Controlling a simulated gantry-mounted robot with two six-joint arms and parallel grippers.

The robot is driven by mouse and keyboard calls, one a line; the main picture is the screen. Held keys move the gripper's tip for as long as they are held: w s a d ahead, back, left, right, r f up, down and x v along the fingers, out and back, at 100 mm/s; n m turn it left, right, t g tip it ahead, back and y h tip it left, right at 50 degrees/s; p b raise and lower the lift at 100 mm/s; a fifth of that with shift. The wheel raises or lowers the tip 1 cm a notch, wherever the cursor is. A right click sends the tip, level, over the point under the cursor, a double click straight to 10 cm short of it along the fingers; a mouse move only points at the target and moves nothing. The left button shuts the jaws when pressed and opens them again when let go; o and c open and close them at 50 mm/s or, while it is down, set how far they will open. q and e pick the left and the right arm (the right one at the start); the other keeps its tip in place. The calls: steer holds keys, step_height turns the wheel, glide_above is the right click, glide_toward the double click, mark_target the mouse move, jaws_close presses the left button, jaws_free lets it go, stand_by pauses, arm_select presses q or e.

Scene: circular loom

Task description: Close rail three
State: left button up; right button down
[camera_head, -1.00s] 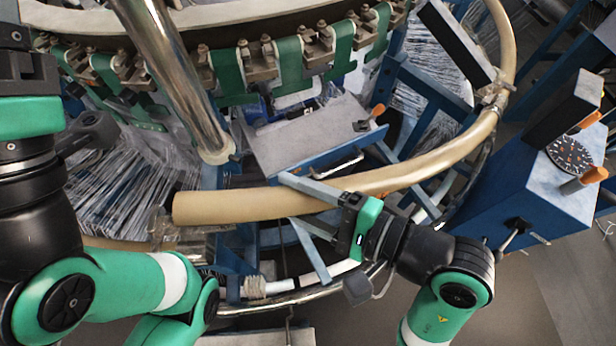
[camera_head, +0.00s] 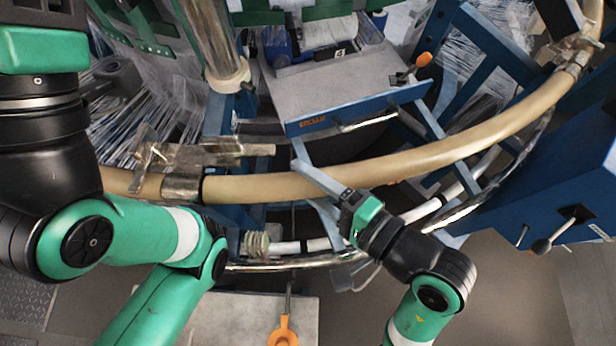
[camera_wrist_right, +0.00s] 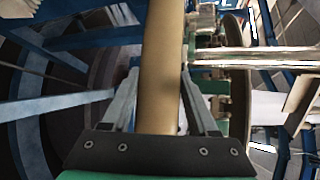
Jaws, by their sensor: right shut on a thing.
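The tan curved rail (camera_head: 430,158) sweeps across the head view from the upper right to the lower left. Its left end meets a metal clamp or latch (camera_head: 183,187); whether a gap is left there I cannot tell. Beyond the clamp a further tan rail piece (camera_head: 117,181) continues left. My right gripper (camera_head: 312,186) is shut around the rail, right of this joint. In the right wrist view the rail (camera_wrist_right: 162,70) runs between its two grey fingers (camera_wrist_right: 160,98).
A grey-topped blue bench (camera_head: 340,88) with an orange-knobbed lever (camera_head: 424,60) stands behind the rail. A shiny vertical pole (camera_head: 213,45) rises left of it. A metal hinge (camera_head: 572,55) sits on the rail at upper right. A blue cabinet (camera_head: 545,185) stands at right.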

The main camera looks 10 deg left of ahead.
steer(key=shift+d+f, duration=0.1)
steer(key=shift+f, duration=0.7)
steer(key=shift+c, duration=0.9)
jaws_free()
steer(key=shift+r, duration=0.1)
steer(key=shift+r, duration=0.2)
steer(key=shift+r, duration=0.1)
steer(key=p+v, duration=0.4)
steer(key=v, duration=0.7)
steer(key=shift+d, duration=0.2)
steer(key=shift+s+r, duration=0.1)
